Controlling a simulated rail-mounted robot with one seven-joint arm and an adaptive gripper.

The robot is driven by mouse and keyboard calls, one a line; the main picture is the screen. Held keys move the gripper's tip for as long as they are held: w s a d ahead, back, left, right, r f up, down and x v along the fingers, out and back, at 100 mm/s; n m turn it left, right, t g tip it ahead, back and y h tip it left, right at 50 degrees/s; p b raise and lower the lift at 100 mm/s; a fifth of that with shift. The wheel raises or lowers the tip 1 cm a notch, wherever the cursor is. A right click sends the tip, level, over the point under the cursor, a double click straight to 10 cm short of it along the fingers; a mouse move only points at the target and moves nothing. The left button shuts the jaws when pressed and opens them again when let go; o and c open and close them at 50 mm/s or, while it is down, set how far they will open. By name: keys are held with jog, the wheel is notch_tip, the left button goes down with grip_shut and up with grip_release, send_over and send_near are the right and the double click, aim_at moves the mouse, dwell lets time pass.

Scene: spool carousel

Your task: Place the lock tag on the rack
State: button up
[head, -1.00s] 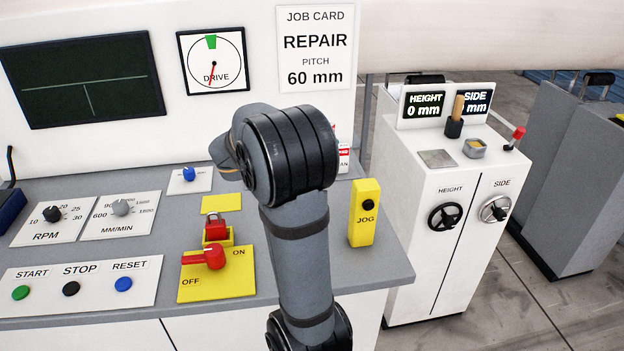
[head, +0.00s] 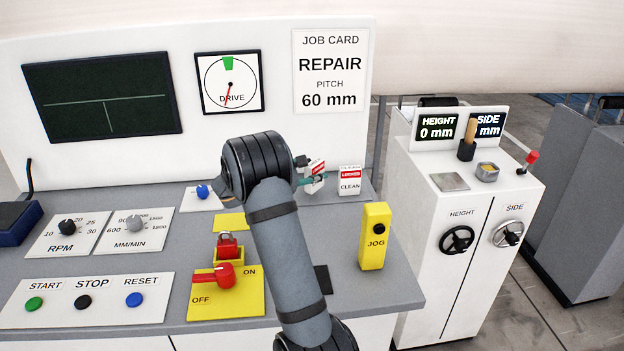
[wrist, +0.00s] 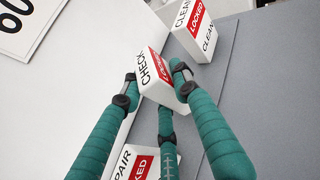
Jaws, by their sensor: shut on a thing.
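Several white lock tags, each with a red LOCKED band, are at the back right of the desk. My gripper (wrist: 158,88) is shut on the CHECK tag (wrist: 147,72), which sits between its green fingertips. In the head view this tag (head: 317,168) looks tilted, and my gripper (head: 306,178) is partly hidden behind my arm. The CLEAN tag (head: 350,181) stands upright just right of it; it also shows in the wrist view (wrist: 196,30). The REPAIR tag (wrist: 143,164) shows at the wrist view's bottom edge, partly cut off. I cannot make out a distinct rack.
A job card (head: 331,70) reads REPAIR, 60 mm. A red padlock (head: 228,246) sits behind the red ON/OFF switch (head: 216,277). A yellow JOG box (head: 375,236) stands at the desk's right. A white cabinet (head: 450,230) with handwheels is farther right.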

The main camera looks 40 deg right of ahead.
jog(key=shift+f, duration=0.95)
jog(key=shift+f, duration=0.2)
jog(key=o, duration=1.1)
jog(key=shift+r, duration=0.3)
jog(key=v, duration=1.2)
jog(key=shift+f+b, duration=0.15)
jog(key=shift+b, duration=0.15)
